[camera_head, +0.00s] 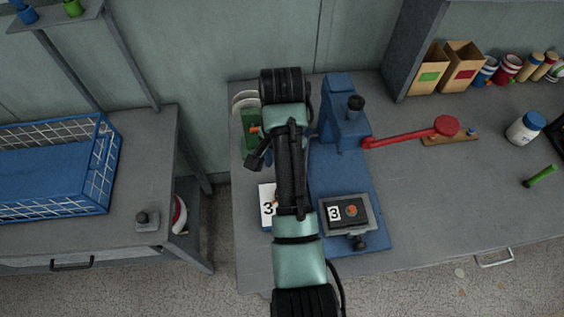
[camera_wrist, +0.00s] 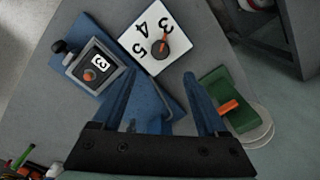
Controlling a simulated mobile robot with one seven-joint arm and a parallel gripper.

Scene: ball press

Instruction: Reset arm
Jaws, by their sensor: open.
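My gripper (camera_wrist: 158,98) is open and empty in the wrist view, its two blue fingers spread above the bench beside the blue press. In the head view my arm reaches across the bench and hides the gripper's fingers. The blue press (camera_head: 343,115) has a red lever (camera_head: 411,134) pointing right. At its front is a small display showing 3 (camera_head: 346,213), which also shows in the wrist view (camera_wrist: 98,64). A white dial card (camera_wrist: 157,30) with 3, 4, 5 has a red pointer near the 3. It is partly behind my arm in the head view (camera_head: 266,203).
A green block (camera_wrist: 226,98) with an orange switch stands by white discs (camera_wrist: 261,124). Cartons (camera_head: 461,66) and cans line the back right. A white jar (camera_head: 524,128) and green-handled tool (camera_head: 540,176) lie right. A blue wire basket (camera_head: 104,178) is on the left bench. The right front bench is clear.

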